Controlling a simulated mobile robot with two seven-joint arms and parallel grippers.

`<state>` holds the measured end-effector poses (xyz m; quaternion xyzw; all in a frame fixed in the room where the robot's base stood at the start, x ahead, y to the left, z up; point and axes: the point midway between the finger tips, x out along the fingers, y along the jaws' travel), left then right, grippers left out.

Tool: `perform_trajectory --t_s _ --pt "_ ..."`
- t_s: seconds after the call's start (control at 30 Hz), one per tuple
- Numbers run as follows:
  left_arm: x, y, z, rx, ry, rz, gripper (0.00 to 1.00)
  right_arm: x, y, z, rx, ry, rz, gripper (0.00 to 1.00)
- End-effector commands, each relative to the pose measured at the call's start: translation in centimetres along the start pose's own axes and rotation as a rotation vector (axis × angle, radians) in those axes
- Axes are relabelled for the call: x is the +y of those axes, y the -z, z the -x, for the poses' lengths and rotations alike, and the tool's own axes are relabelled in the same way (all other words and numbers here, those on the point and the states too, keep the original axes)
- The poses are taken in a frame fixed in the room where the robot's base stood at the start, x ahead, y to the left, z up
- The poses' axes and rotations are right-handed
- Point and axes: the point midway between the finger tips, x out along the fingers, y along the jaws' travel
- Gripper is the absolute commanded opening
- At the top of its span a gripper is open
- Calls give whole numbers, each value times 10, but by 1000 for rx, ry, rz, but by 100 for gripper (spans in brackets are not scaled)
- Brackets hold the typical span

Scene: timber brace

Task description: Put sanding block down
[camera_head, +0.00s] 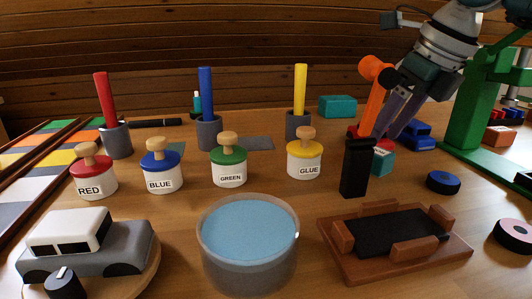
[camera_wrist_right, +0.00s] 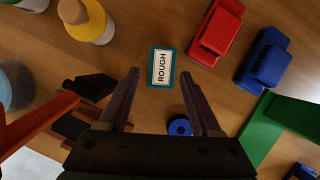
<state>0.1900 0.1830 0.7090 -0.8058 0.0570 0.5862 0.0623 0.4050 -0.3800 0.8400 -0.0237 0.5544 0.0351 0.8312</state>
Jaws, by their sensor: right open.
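A teal block (camera_head: 382,163) sits on the wooden table below my right gripper. In the right wrist view this block (camera_wrist_right: 151,68) shows a pale label reading "ROUGH" on its upper face. My right gripper (camera_head: 388,128) is open and empty. In the right wrist view its two fingertips (camera_wrist_right: 162,78) are spread wide, with the block lying beyond them and clear space on both sides. Another teal block (camera_head: 338,106) lies at the back of the table; no label on it can be read. My left gripper is not in view.
Blue car (camera_head: 417,131), red car (camera_wrist_right: 216,32), green frame (camera_head: 470,105) and blue disc (camera_head: 443,182) are near. Labelled jars (camera_head: 305,160) stand left; a brown tray (camera_head: 345,258) is in front.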

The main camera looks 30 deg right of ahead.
Motion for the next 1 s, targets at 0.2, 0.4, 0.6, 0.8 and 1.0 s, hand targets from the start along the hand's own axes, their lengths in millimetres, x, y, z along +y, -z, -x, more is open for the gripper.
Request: perform_trajectory --t_s 0.2,0.4,0.6,0.8,1.0 --pt "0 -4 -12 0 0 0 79 -2 1 -36 2 -4 -2 65" --pt "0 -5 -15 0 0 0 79 -3 0 -50 2 0 0 65" --pt "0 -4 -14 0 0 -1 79 -3 0 -50 2 0 1 64" --pt "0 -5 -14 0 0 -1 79 -3 0 -49 2 0 1 41" --pt "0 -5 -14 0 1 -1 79 -3 0 -49 2 0 1 19"
